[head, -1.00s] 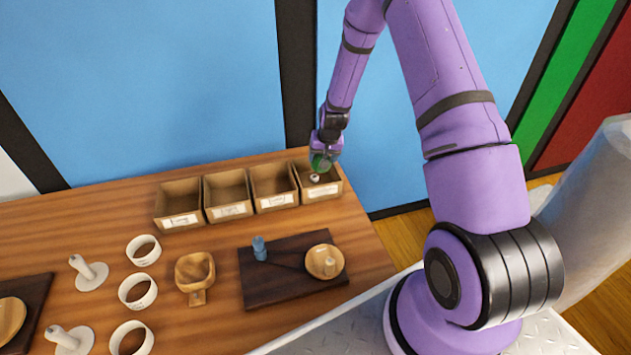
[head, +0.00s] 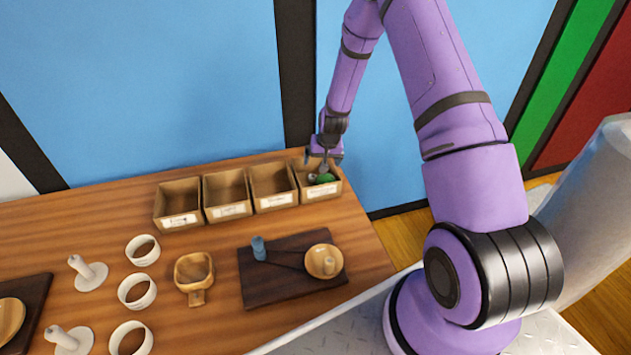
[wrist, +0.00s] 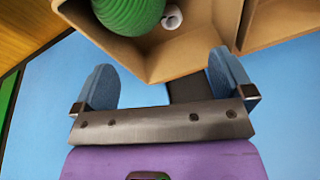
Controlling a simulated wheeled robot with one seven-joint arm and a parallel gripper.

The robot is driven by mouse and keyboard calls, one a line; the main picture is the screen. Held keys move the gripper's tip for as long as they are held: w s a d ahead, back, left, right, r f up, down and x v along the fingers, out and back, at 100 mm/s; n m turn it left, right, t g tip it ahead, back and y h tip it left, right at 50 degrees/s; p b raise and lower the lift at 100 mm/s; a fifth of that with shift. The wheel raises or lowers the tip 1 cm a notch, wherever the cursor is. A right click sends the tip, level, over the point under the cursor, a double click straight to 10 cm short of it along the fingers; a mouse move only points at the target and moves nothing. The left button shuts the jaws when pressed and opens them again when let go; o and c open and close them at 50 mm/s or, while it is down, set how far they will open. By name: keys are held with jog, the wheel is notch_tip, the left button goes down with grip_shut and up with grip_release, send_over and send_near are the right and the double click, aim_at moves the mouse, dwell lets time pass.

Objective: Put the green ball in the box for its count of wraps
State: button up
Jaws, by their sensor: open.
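The green ball (head: 325,178) lies inside the rightmost of the labelled cardboard boxes (head: 323,191) at the back right of the table. In the wrist view the ball (wrist: 128,12) shows ridged wraps and rests in the box (wrist: 190,50) beside a small white cylindrical thing (wrist: 172,17). My gripper (head: 323,163) is just above that box. In the wrist view its two blue fingers (wrist: 165,85) are spread apart with nothing between them, and the ball is beyond them. The writing on the label is too small to read.
Three more labelled boxes (head: 228,210) stand in a row to the left and look empty. In front are a dark board (head: 270,287) with a wooden dish (head: 323,261), a wooden scoop (head: 194,278), white rings (head: 137,291) and white spindles (head: 88,273).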

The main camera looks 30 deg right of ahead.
jog(key=v, duration=1)
jog(key=shift+r, duration=0.35)
jog(key=shift+s, duration=0.1)
jog(key=s+a+r+n, duration=0.15)
jog(key=s+r, duration=0.25)
jog(key=r, duration=0.4)
jog(key=s+a+r+t, duration=0.1)
jog(key=s+a+r, duration=0.25)
jog(key=r, duration=0.55)
jog(key=s+a+r+n, duration=0.15)
jog(key=s+r, duration=0.25)
jog(key=r, duration=0.4)
jog(key=s+a+r, duration=0.1)
jog(key=s+r, duration=0.2)
jog(key=s, duration=0.5)
jog(key=s+a+r+n, duration=0.1)
jog(key=s+r, duration=0.2)
jog(key=s, duration=0.5)
jog(key=s+a+r+t, duration=0.1)
jog(key=s+r, duration=0.3)
jog(key=s, duration=0.4)
jog(key=shift+a+n, duration=0.3)
jog(key=shift+a, duration=0.1)
jog(key=shift+r, duration=0.1)
